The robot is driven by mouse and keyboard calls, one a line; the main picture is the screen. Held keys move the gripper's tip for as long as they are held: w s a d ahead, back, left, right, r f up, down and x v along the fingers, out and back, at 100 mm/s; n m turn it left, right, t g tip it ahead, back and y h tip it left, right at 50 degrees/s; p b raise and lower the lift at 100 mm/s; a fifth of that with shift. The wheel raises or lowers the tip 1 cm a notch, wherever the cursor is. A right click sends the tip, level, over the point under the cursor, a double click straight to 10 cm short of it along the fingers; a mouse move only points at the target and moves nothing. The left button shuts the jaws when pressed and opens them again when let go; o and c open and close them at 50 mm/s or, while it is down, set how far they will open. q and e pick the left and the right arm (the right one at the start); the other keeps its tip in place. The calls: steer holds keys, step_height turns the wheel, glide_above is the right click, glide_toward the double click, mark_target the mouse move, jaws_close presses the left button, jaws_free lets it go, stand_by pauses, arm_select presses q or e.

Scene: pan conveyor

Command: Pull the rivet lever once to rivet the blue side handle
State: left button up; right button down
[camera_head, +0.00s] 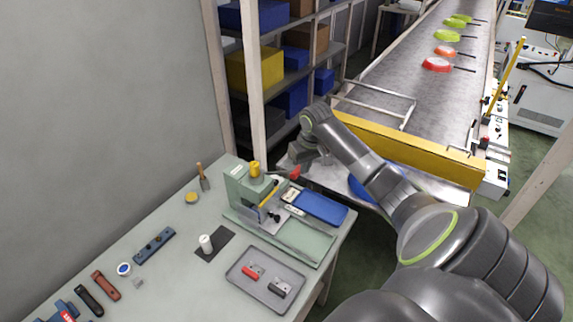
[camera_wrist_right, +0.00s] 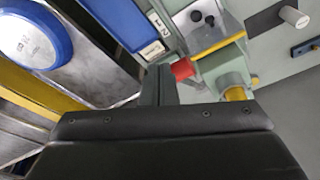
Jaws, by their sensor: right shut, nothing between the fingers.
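The green rivet press (camera_head: 242,187) with a yellow cap stands at the back of the workbench. A red knob (camera_head: 295,172), which looks like the lever's end, sticks out on its right side; it also shows in the wrist view (camera_wrist_right: 183,69). My right gripper (camera_head: 297,158) is shut and empty, beside and just behind the red knob. In the wrist view its fingers (camera_wrist_right: 158,85) are together, close to the knob; I cannot tell whether they touch. A blue pan (camera_wrist_right: 32,42) lies at the conveyor's end, mostly behind my right arm in the head view. I cannot make out a blue side handle clearly. My left gripper is out of view.
A blue tray (camera_head: 322,208) lies right of the press. A grey tray (camera_head: 240,281) with a red and a dark handle is at the front. Hand tools lie on the bench's left. The yellow conveyor end bar (camera_head: 430,150) and shelf posts (camera_head: 254,75) stand behind.

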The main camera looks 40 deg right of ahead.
step_height(320, 180, up, 10)
steer(key=shift+s+d+r, duration=0.15)
steer(key=shift+s+r, duration=0.05)
steer(key=shift+s, duration=0.25)
stand_by(0.5)
steer(key=shift+f, duration=0.1)
stand_by(0.3)
